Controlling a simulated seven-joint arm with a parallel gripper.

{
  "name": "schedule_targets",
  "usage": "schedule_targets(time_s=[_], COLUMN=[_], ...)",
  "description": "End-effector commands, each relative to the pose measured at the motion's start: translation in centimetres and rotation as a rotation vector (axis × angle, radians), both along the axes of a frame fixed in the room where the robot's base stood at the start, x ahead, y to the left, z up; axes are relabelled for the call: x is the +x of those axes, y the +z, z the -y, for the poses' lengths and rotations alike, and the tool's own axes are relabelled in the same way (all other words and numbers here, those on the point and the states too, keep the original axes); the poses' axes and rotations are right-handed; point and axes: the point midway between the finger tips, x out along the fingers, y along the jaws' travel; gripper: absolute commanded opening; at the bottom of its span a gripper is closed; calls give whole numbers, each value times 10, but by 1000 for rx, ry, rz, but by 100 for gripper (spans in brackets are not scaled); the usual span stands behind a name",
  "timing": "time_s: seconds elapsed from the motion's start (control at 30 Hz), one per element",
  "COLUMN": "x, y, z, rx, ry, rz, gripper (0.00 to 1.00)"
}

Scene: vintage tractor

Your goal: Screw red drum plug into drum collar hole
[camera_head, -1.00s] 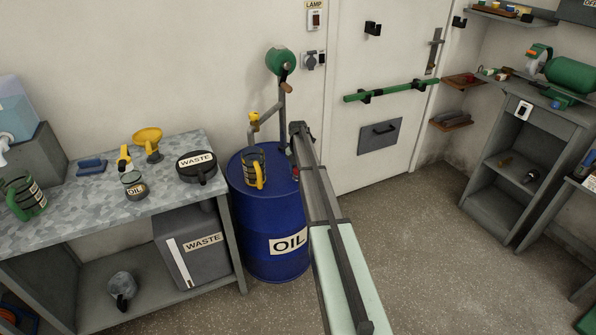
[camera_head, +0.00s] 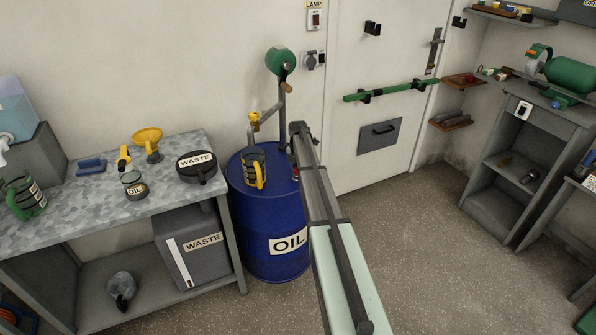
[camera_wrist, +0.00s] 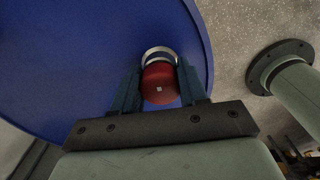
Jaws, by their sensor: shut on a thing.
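The blue oil drum (camera_head: 262,225) stands beside the workbench; its blue top (camera_wrist: 80,70) fills much of the wrist view. My gripper (camera_wrist: 158,82) is shut on the red drum plug (camera_wrist: 158,84), with one finger on each side of it. A pale metal collar ring (camera_wrist: 158,51) on the drum top shows just beyond the plug, near the drum's edge. The plug overlaps part of the ring in this view; I cannot tell whether it sits in the hole. In the head view my arm hides most of the gripper.
A measuring jug with a yellow handle (camera_head: 254,168) stands on the drum top. A hand pump with a green reel (camera_head: 280,62) rises behind it. The workbench (camera_head: 95,215) is close on the left. The floor to the right is clear.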

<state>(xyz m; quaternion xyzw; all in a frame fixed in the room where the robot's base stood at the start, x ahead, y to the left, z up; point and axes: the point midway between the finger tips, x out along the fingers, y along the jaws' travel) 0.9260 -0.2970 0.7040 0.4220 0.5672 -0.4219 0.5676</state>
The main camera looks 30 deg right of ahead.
Motion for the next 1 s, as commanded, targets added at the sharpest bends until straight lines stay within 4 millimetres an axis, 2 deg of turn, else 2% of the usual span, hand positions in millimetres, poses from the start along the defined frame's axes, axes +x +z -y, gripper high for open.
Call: schedule_targets(time_s=[0.3,0.6,0.83,1.0], x=[-1,-1,-1,-2], y=[0,0,-1,-1], z=[1,1,1,1], rx=[-1,0,-1,0], ry=[-141,-155,-279,-299], rz=[-2,-2,-2,-2], gripper=[25,25,26,26])
